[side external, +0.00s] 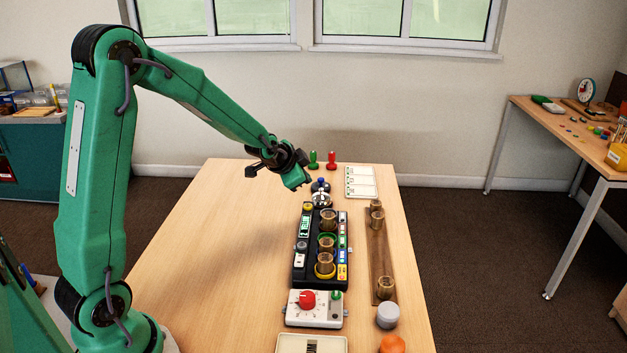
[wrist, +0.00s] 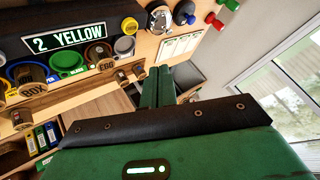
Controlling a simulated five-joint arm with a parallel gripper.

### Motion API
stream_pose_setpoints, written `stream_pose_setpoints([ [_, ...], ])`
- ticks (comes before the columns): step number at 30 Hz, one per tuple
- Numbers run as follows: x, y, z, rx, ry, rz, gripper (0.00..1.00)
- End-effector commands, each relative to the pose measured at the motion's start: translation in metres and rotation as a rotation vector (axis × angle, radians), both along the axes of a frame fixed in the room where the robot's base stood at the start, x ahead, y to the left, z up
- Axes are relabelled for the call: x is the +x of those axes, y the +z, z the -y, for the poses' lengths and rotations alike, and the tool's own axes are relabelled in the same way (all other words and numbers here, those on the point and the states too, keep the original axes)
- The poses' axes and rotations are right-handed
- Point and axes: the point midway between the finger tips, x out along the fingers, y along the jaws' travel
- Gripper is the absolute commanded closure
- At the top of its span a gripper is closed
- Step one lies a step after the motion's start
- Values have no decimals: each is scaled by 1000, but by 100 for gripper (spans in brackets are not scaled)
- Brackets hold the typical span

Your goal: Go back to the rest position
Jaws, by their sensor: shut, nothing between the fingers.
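My gripper (side external: 297,181) hangs in the air above the far part of the wooden table, left of the green and red pegs. It is shut and empty, with its green fingers together. In the wrist view the closed fingers (wrist: 156,88) point toward the table's far end. Below and nearer in the side view is the black sorting board (side external: 299,272), with brass cylinders standing in coloured rings. The wrist view shows its sign (wrist: 68,39) reading "2 YELLOW" and brass cylinders marked "BOX" (wrist: 30,89) and "EGG" (wrist: 103,62). My gripper touches none of these.
A wooden strip (side external: 378,250) with brass cylinders lies right of the board. A white box with a red knob (side external: 308,300) stands in front of it. A green peg (side external: 313,160), a red peg (side external: 332,159) and a white card (side external: 361,182) are at the back. The table's left half is clear.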

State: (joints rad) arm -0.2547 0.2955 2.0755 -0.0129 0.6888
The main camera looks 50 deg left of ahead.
Motion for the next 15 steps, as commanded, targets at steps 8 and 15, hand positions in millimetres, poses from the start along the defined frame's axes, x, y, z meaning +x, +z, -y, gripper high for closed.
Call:
stream_pose_setpoints([
  [8, -36, 41, 31, -84, 37, -21, 100],
  [15, -81, 73, 61, -172, 84, -57, 100],
])
